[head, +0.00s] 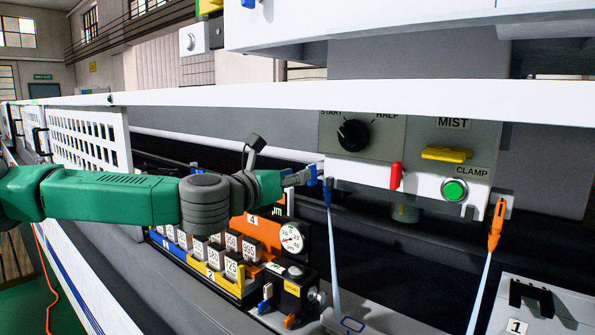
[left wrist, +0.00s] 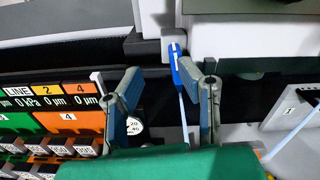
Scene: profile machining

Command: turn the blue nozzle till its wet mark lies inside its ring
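The blue nozzle (head: 326,190) hangs below the grey housing, and a pale blue jet runs down from it. My left gripper (head: 302,178) is at the nozzle. In the left wrist view its fingers (left wrist: 163,72) stand apart, with the blue nozzle (left wrist: 181,68) between their tips, close to the right finger. Whether that finger touches it is unclear. My right gripper is not in view.
An orange nozzle (head: 496,224) with its own jet hangs at the right. A red lever (head: 396,175), yellow handle (head: 447,154) and green button (head: 454,190) sit on the housing. A white rail (head: 400,95) crosses above.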

